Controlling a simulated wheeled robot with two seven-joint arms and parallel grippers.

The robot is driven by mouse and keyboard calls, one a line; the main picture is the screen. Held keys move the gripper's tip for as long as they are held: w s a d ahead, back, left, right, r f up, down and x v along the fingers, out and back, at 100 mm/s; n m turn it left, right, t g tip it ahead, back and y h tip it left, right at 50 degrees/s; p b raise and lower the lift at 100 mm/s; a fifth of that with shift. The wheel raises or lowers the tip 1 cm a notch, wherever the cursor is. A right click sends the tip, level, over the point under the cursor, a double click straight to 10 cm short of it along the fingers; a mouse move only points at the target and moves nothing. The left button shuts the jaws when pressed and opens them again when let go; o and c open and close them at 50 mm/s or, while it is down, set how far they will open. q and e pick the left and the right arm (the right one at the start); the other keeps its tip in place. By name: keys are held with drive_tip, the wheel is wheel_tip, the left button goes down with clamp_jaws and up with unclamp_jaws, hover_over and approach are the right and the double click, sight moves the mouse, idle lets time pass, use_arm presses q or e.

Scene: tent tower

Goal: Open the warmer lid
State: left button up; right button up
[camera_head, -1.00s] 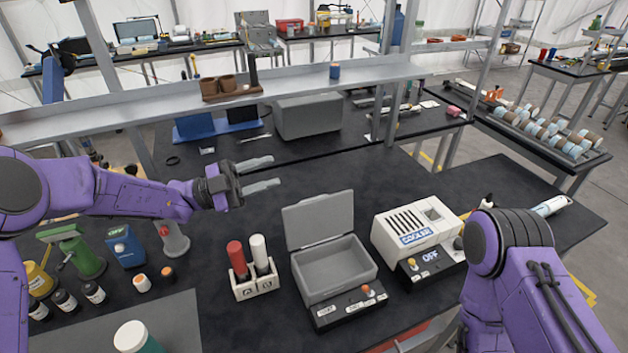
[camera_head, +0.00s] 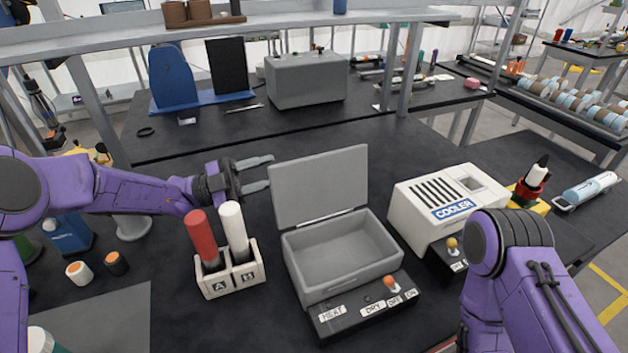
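The warmer (camera_head: 340,257) is a grey box with a dark front panel labelled HEAT, DRY and OFF and an orange-tipped lever (camera_head: 390,283). Its lid (camera_head: 319,187) stands raised at the back edge, and the inside looks empty. My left gripper (camera_head: 262,173) is open and empty, its two fingers pointing right just left of the lid. I cannot tell whether the fingertips touch the lid. My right arm (camera_head: 510,265) comes in at the lower right; its gripper is outside the picture.
A rack (camera_head: 228,280) with a red and a white tube stands left of the warmer, below my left gripper. The white cooler (camera_head: 447,203) stands to the right. A grey box (camera_head: 306,80) sits at the back. The table between it and the warmer is mostly clear.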

sight(313, 160)
use_arm(q)
drive_tip(key=p+x, duration=0.4)
drive_tip(key=x, duration=0.6)
drive_tip(key=shift+s, duration=0.15)
drive_tip(key=shift+d, duration=0.25)
